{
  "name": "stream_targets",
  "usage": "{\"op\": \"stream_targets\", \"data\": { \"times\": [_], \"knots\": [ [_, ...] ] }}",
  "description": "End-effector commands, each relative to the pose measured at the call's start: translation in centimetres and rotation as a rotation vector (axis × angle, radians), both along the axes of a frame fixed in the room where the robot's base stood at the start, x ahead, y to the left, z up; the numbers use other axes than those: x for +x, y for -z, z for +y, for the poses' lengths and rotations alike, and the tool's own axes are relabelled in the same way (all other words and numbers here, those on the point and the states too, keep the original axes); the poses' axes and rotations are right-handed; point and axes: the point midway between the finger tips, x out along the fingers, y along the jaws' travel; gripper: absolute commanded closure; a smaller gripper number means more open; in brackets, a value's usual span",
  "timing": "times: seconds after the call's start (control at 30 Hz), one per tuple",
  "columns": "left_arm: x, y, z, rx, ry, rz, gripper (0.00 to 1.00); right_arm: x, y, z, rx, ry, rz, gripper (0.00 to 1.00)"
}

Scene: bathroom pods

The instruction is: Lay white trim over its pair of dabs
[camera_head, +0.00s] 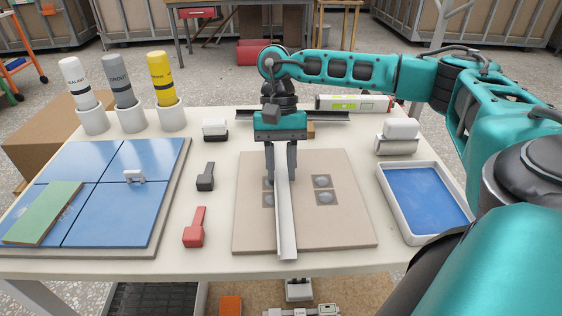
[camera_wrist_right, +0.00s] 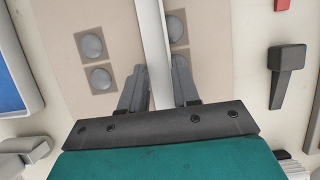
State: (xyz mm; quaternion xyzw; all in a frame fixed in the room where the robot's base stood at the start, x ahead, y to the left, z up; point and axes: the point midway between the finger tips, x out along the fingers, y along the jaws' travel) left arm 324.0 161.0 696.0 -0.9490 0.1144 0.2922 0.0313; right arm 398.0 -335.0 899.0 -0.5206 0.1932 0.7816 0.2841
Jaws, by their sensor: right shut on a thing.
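The white trim (camera_head: 285,215) is a long narrow strip held in my right gripper (camera_head: 281,172), which is shut on it. The trim runs front to back over the beige board (camera_head: 350,235), its near end reaching past the board's front edge. The right pair of grey dabs (camera_head: 324,189) is uncovered. The left pair (camera_head: 268,199) sits just left of the trim, partly hidden by the gripper. In the wrist view the trim (camera_wrist_right: 154,40) passes between the two pairs. I cannot tell whether it touches the board. My left gripper is not in view.
A dark strip (camera_head: 335,116) lies behind my gripper. A blue-lined tray (camera_head: 425,200) stands right of the board. Black (camera_head: 205,176) and red (camera_head: 194,228) tools lie left, beside blue tiles (camera_head: 110,215). Three tubes (camera_head: 160,80) stand in holders at the back left.

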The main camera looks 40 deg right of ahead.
Motion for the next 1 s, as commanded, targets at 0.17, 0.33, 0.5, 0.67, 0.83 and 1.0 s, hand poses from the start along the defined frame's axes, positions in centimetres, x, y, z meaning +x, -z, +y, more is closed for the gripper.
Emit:
{"op": "stream_targets", "data": {
  "times": [0.17, 0.33, 0.5, 0.67, 0.83, 1.0],
  "knots": [
    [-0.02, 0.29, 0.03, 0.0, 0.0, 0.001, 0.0, 0.0, 0.28, 0.01, 0.0, 0.0, 0.0, 0.99],
    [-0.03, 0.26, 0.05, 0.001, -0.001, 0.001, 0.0, 0.01, 0.23, 0.0, 0.0, 0.0, 0.0, 0.56],
    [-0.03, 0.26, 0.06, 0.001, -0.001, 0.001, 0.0, 0.01, 0.23, 0.0, 0.0, 0.0, 0.0, 0.39],
    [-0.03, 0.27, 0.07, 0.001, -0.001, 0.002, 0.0, 0.01, 0.22, 0.0, 0.0, 0.0, 0.0, 0.39],
    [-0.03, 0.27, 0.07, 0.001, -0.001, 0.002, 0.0, 0.01, 0.23, 0.0, 0.0, 0.0, 0.0, 0.24],
    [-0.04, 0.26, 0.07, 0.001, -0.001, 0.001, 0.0, 0.01, 0.22, 0.0, 0.0, 0.0, 0.0, 0.22]
  ]
}}
